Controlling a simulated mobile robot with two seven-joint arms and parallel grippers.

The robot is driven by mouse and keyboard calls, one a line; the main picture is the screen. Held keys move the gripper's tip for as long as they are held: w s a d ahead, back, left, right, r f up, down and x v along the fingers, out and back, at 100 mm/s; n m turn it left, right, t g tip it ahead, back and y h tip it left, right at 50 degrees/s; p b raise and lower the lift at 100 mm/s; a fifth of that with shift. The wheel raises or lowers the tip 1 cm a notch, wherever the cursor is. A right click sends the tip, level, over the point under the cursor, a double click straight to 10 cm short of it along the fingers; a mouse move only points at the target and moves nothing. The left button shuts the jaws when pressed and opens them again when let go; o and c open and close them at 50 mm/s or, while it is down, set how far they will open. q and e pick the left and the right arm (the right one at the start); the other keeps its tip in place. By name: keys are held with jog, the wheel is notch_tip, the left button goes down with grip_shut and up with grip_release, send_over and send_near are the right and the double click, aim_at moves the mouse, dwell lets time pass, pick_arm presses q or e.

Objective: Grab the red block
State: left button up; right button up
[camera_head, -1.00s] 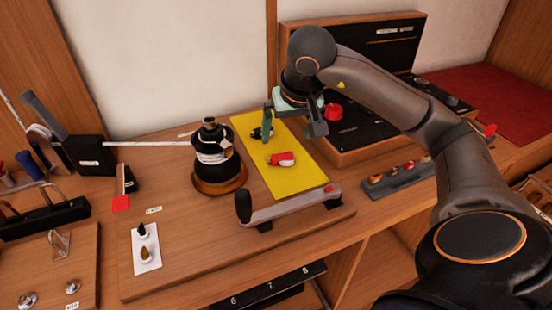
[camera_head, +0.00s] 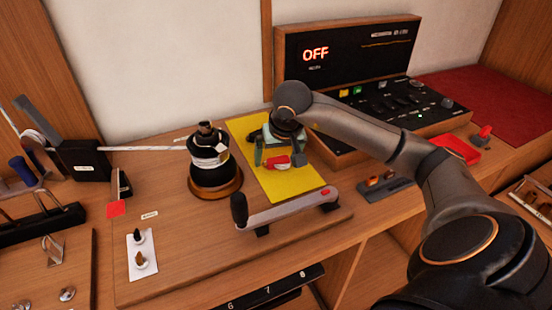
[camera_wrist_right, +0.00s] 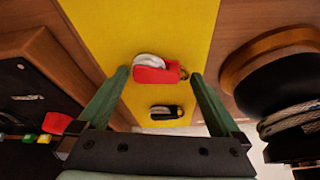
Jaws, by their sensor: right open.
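The red block (camera_head: 278,162) lies on the yellow mat (camera_head: 296,190), with a bundle of white line on it. It also shows in the right wrist view (camera_wrist_right: 165,74), near the middle. My right gripper (camera_head: 277,157) is open over it, with green fingers. In the wrist view the fingertips (camera_wrist_right: 160,76) stand to the left and right of the block, with a gap on each side. I cannot tell whether the tips reach down to its level. A black block (camera_wrist_right: 167,112) with white line lies beside it on the mat. My left gripper is not in view.
A black bollard-like post (camera_head: 210,160) with coiled line stands left of the mat. A crank handle (camera_head: 285,208) lies in front. The console (camera_head: 370,100) stands behind right, its display reading OFF.

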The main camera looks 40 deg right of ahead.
grip_shut()
dwell(0.8)
dwell(0.5)
